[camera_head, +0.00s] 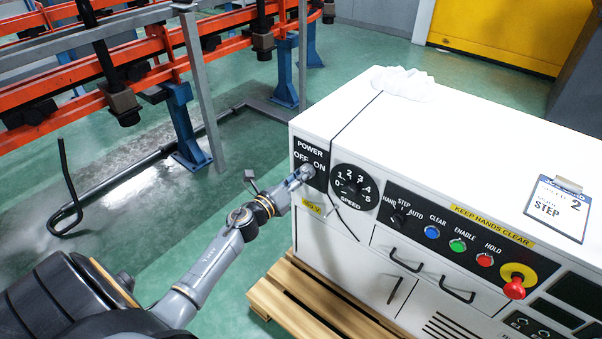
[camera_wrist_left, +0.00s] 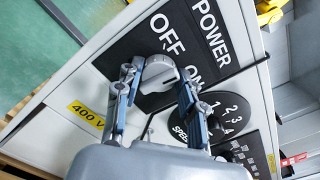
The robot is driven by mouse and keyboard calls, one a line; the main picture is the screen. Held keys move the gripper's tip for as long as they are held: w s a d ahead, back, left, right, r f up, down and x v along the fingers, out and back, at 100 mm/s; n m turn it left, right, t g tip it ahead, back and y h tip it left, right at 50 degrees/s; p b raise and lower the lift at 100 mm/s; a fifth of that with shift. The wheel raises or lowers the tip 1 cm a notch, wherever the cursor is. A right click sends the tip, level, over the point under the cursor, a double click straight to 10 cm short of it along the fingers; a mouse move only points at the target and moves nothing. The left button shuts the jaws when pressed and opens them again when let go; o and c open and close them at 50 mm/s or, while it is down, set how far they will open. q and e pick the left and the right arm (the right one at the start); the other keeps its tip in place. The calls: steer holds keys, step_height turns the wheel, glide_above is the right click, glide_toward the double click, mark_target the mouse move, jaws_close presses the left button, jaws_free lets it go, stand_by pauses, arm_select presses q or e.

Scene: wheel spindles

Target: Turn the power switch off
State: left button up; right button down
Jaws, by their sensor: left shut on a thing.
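The power switch (camera_wrist_left: 158,70) is a pale grey rotary knob on a black panel marked POWER, OFF and ON, at the left end of the white cabinet's front. The panel (camera_head: 310,150) also shows in the head view, where my gripper mostly covers the knob. My left gripper (camera_head: 304,173) reaches in from the left and is shut on the knob. In the left wrist view its two fingers (camera_wrist_left: 159,76) lie on either side of the knob. I cannot tell for sure which mark the knob points to. My right gripper is not in view.
The speed dial (camera_head: 353,187) sits just right of the switch. Further right are a mode knob (camera_head: 398,218), coloured buttons and a red emergency knob (camera_head: 514,288). A cloth (camera_head: 403,83) and a clipboard (camera_head: 558,208) lie on top. A wooden pallet (camera_head: 300,300) projects below.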

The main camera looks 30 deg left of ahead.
arm_select(q)
steer(key=shift+a+f+n+p, duration=0.1)
steer(key=shift+n+p, duration=0.75)
steer(key=shift+n, duration=1.8)
steer(key=shift+a+n+p, duration=0.1)
steer(key=shift+n+p, duration=0.7)
steer(key=shift+n, duration=1.85)
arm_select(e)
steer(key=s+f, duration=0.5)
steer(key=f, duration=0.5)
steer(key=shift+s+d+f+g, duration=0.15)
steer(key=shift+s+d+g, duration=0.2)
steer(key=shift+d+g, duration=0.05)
arm_select(q)
steer(key=o, duration=1.1)
steer(key=shift+o, duration=0.2)
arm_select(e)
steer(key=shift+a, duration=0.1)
